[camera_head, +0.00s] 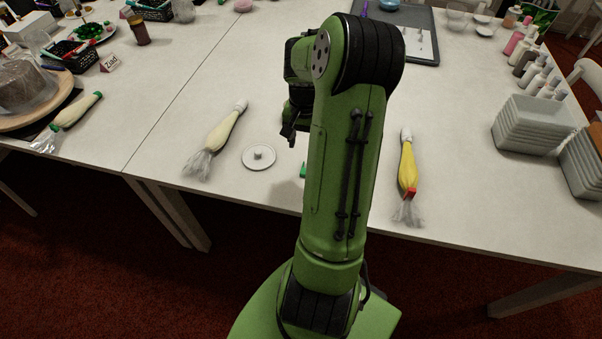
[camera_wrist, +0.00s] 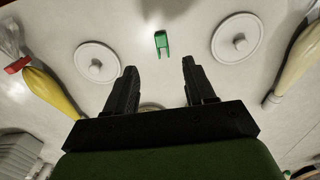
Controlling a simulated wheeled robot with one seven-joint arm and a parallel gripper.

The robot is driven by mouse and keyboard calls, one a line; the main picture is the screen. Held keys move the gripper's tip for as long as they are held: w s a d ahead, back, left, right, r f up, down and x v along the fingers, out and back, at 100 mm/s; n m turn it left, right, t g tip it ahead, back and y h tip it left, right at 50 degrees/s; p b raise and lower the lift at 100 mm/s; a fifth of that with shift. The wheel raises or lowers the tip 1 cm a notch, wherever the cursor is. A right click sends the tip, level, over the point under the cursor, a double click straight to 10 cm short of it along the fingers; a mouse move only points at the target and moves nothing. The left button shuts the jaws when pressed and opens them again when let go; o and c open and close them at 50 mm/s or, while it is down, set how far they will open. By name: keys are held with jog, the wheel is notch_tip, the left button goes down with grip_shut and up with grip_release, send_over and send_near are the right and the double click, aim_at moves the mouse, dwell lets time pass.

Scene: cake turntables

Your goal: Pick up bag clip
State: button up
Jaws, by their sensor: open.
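A small green bag clip (camera_wrist: 161,43) lies on the white table, beyond my fingertips in the wrist view. In the head view only a green bit of the clip (camera_head: 303,171) shows beside my arm, which hides the rest. My gripper (camera_wrist: 159,69) is open and empty, with its two black fingers apart. The clip lies ahead of the gap between them, clear of both fingers. In the head view my gripper (camera_head: 291,133) is partly hidden behind my arm, above the table.
White discs with knobs (camera_wrist: 97,64) (camera_wrist: 236,40) lie on either side of the clip. A yellow piping bag (camera_head: 408,168) with a red clip lies right, a cream one (camera_head: 222,132) left. The front table edge is near the clip.

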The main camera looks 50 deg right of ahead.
jog(key=b, duration=0.2)
send_over(303, 173)
notch_tip(303, 173, down, 7)
jog(key=shift+s+d+r, duration=0.1)
jog(key=shift+s+r, duration=0.05)
notch_tip(303, 173, down, 6)
jog(key=shift+b, duration=0.85)
jog(key=shift+r, duration=0.1)
jog(key=shift+c, duration=0.3)
jog(key=c, duration=0.9)
